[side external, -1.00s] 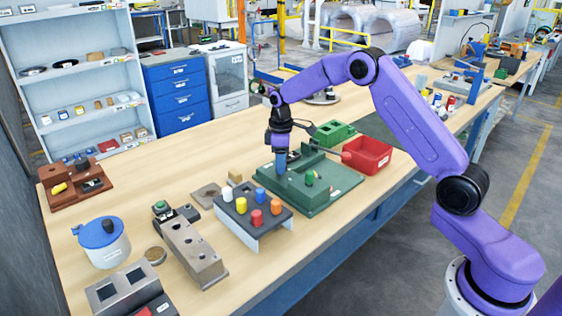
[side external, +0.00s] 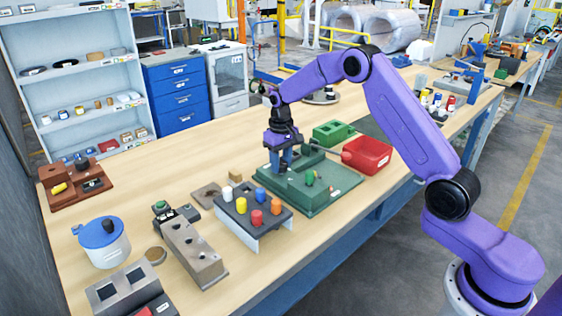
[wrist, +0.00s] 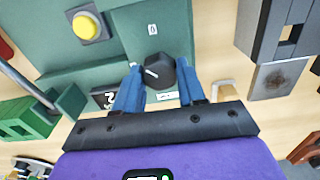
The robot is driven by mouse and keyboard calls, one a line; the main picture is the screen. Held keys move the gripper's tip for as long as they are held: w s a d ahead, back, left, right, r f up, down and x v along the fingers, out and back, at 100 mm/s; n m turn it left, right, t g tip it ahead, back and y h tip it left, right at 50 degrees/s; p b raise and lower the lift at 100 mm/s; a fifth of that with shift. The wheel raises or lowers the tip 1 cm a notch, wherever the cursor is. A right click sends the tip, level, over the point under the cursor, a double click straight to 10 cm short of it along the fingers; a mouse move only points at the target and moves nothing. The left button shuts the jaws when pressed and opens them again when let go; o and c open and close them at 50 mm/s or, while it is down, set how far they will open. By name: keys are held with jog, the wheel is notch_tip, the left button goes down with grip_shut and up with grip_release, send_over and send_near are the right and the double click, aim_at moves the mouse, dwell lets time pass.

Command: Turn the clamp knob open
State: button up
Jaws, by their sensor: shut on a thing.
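The clamp knob is a dark, faceted knob (wrist: 160,72) with a pale pointer line on its top, in the wrist view. It sits on the green fixture (wrist: 205,60), and a plate marked "0" (wrist: 152,30) lies just beyond it. My gripper (wrist: 156,80) has one blue finger on each side of the knob and is shut on it. The pointer line slants toward the left finger, not straight at the "0".
A yellow button (wrist: 87,27) stands near the knob. A dark marked plate (wrist: 106,97) lies beside the left finger. The bench's front left is crowded.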

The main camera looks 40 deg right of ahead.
aim_at(281, 164)
jog(key=m, duration=0.4)
jog(key=shift+m, duration=2.3)
jog(key=o, duration=1.1)
jog(key=shift+c, duration=0.2)
notch_tip(281, 164, up, 18)
jog(key=shift+f, duration=0.25)
jog(key=shift+a, duration=0.1)
